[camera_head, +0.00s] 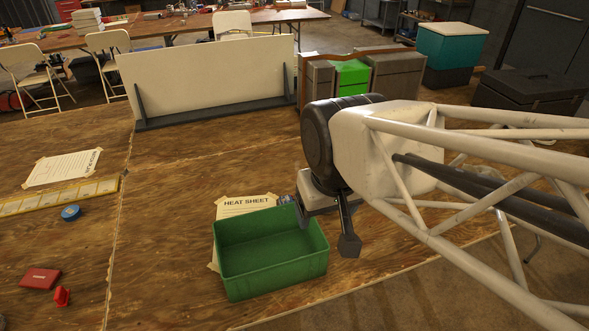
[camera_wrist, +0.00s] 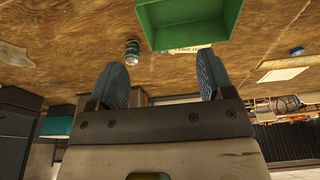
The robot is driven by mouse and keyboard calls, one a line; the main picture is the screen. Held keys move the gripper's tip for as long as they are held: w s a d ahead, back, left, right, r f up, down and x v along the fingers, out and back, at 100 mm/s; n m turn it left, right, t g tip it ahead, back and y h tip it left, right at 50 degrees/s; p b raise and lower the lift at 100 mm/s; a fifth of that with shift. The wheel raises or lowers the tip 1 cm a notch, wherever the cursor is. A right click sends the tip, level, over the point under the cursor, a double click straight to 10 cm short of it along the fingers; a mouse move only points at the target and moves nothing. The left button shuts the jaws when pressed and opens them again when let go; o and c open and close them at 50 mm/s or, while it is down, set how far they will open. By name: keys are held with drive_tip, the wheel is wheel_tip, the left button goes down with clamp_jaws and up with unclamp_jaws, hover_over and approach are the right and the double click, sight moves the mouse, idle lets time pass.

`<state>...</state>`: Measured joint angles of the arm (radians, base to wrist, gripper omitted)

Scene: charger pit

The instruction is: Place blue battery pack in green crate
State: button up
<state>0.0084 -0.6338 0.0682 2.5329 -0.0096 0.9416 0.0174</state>
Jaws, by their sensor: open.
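The green crate (camera_head: 272,284) stands on the wooden table, and its inside looks empty. It also shows at the top of the wrist view (camera_wrist: 190,38). No blue battery pack can be made out with certainty. A small blue round item (camera_head: 70,212) lies at the left of the table and looks like a tape roll. My gripper (camera_head: 325,230) is at the crate's right side in the head view, pointing down. In the wrist view my gripper (camera_wrist: 162,82) has its two blue-grey fingers wide apart with nothing between them.
A can with a teal band (camera_wrist: 132,48) stands beside the crate in the wrist view. A paper marked heat sheet (camera_head: 245,205) lies partly under the crate. A red box (camera_head: 40,278) and a red item (camera_head: 62,296) lie front left. A white panel (camera_head: 207,75) stands behind.

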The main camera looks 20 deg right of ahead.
drive_tip(key=shift+o, duration=0.4)
drive_tip(key=shift+w, duration=0.15)
drive_tip(key=m+g, duration=0.3)
drive_tip(key=m, duration=1.4)
hover_over(287, 199)
drive_tip(key=f, duration=2.6)
drive_tip(key=shift+s+a+f, duration=0.1)
drive_tip(key=shift+s+f, duration=0.1)
drive_tip(key=shift+f, duration=0.05)
drive_tip(key=shift+w+f+m, duration=0.25)
drive_tip(key=shift+f+m, duration=0.15)
drive_tip(key=shift+f, duration=0.05)
